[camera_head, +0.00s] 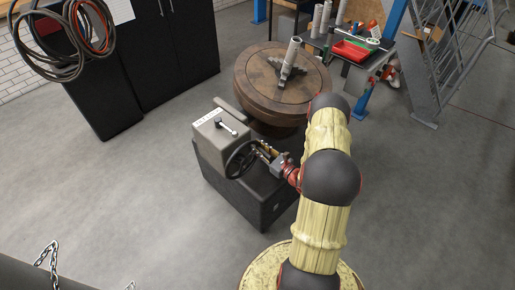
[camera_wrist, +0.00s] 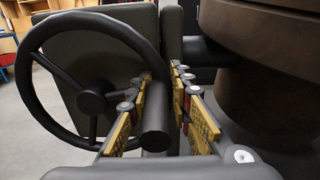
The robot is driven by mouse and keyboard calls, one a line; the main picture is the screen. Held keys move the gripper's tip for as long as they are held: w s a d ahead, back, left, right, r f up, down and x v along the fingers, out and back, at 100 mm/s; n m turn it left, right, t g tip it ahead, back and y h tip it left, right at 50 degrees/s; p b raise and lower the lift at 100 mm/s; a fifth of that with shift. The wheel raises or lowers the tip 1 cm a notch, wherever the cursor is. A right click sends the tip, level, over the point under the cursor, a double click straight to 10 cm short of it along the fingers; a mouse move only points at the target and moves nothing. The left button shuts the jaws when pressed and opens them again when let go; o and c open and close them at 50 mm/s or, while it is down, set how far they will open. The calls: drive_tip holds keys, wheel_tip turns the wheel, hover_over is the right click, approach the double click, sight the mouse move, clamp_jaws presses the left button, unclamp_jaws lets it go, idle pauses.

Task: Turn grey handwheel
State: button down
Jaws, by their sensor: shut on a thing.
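The dark grey handwheel (camera_head: 240,160) is mounted upright on the side of a grey machine box (camera_head: 212,137). In the wrist view the handwheel (camera_wrist: 92,98) fills the left half, with its rim, spokes and hub visible. A dark round handle (camera_wrist: 155,122) stands out from the wheel's right side toward the camera. My gripper (camera_head: 262,150) reaches the wheel from the right. In the wrist view my gripper (camera_wrist: 162,78) has its yellow-padded fingers on either side of the handle, shut on it. The exact contact is partly hidden.
A round wooden turntable (camera_head: 258,88) with a grey post stands just behind the machine. Black cabinets (camera_head: 150,55) with hanging coils are at the upper left. A workbench with a red tray (camera_head: 350,50) is at the upper right.

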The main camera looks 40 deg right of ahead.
drive_tip(key=shift+s+a+f+b, duration=0.1)
drive_tip(key=shift+a+f+b, duration=0.1)
drive_tip(key=shift+f+b, duration=0.3)
drive_tip(key=shift+a+f+b, duration=0.15)
drive_tip(key=shift+f+b, duration=0.05)
drive_tip(key=shift+f, duration=0.45)
drive_tip(key=c, duration=1.7)
unclamp_jaws()
drive_tip(key=shift+r, duration=0.25)
drive_tip(key=shift+d, duration=0.15)
drive_tip(key=shift+s, duration=0.1)
drive_tip(key=s, duration=0.7)
drive_tip(key=s+d, duration=0.1)
drive_tip(key=s, duration=0.3)
drive_tip(key=shift+s, duration=0.3)
